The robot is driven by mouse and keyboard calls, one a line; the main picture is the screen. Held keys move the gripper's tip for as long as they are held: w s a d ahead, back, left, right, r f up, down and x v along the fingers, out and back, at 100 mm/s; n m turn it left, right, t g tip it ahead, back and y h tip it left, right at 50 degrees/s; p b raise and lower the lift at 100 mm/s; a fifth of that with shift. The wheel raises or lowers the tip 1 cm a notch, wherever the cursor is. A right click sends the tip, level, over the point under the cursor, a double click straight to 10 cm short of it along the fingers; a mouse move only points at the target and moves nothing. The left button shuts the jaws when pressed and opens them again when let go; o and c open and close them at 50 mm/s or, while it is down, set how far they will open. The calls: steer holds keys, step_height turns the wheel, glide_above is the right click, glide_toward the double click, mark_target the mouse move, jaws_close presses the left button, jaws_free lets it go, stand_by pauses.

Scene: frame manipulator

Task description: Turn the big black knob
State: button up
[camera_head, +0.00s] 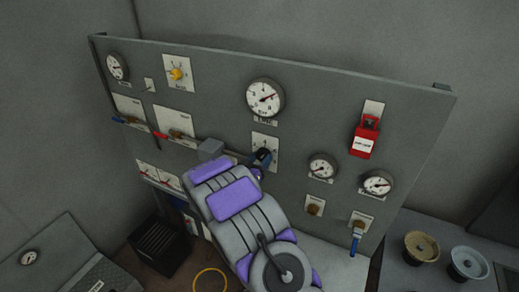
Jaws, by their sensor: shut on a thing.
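The grey control panel (215,85) stands upright before me. The big black knob (264,153) sits on a white plate (266,139) in the middle of the panel, below the largest round gauge. My gripper (259,164) is at this knob, just beyond my purple and grey arm, and is shut on it. The fingers are dark and small here, partly hidden by my arm, so the exact contact is hard to see. The lower part of the plate and knob is also partly covered.
The large gauge (265,97) is above the knob. A red switch (366,137), two smaller gauges and a blue-handled valve (356,239) are to the right. A yellow knob (176,74) and blue and red levers are to the left. A black crate (159,247) stands below left.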

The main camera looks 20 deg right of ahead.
steer(key=n+p, duration=0.1)
steer(key=p, duration=0.1)
steer(key=n+p, duration=0.1)
steer(key=p, duration=0.1)
steer(key=shift+r+n, duration=0.25)
steer(key=shift+n, duration=0.15)
steer(key=n+p, duration=0.4)
steer(key=shift+a+f+t, duration=0.1)
steer(key=shift+t, duration=0.3)
steer(key=shift+w, duration=0.1)
steer(key=o, duration=1)
steer(key=shift+a+f, duration=0.1)
steer(key=shift+a, duration=0.05)
steer(key=shift+s+a+f, duration=0.15)
steer(key=shift+s+a, duration=0.2)
steer(key=shift+a, duration=0.05)
steer(key=b+v, duration=0.1)
steer(key=v, duration=1.5)
steer(key=shift+a+b, duration=0.25)
steer(key=shift+b, duration=0.1)
